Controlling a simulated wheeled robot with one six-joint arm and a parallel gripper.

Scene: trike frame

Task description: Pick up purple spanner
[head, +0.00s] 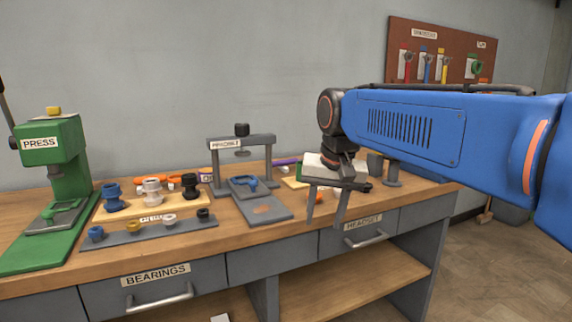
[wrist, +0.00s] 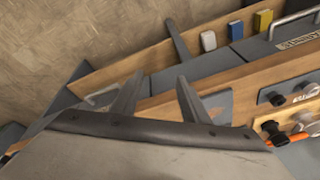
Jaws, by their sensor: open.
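A small purple piece (head: 286,162), which may be part of the purple spanner, shows at the back of the workbench (head: 140,262), just left of my gripper. The rest of it is hidden or too small to make out. My gripper (head: 326,208) is open and empty, pointing down over the front right of the bench, to the right of the purple piece. In the wrist view the fingers of my gripper (wrist: 158,97) are spread with nothing between them. I see no purple thing in the wrist view.
A grey frame fixture (head: 243,142) stands mid-bench beside a grey plate with a blue part. A green press (head: 55,150) and several bearings on trays are further left. A brown tool board (head: 460,45) with coloured spanners hangs behind my arm. Drawers line the bench front.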

